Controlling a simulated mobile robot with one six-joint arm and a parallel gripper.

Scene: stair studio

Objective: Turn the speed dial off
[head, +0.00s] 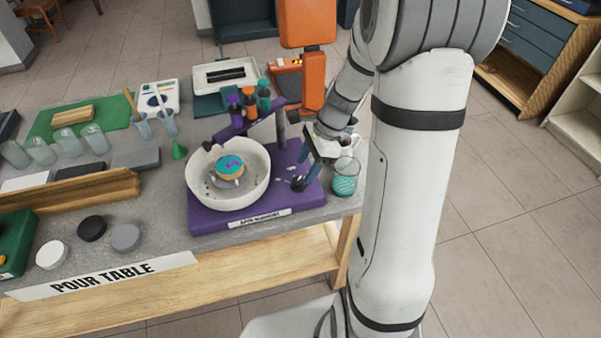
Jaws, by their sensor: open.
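A purple spin machine (205,217) with a white label on its front edge stands on the grey table. Its white round bowl (258,195) holds a small round piece (229,167) with blue, purple and orange paint. A small black dial (298,184) is on the right part of the purple base, beside the bowl. My gripper (309,172) is open and points down just above and right of the dial. The fingertips are small and dark here, and I cannot tell whether they touch the dial. The dial's setting is too small to read.
A purple arm with paint bottles (249,104) rises behind the bowl. Pucks (92,228) and a wooden rail (80,190) lie to the left.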

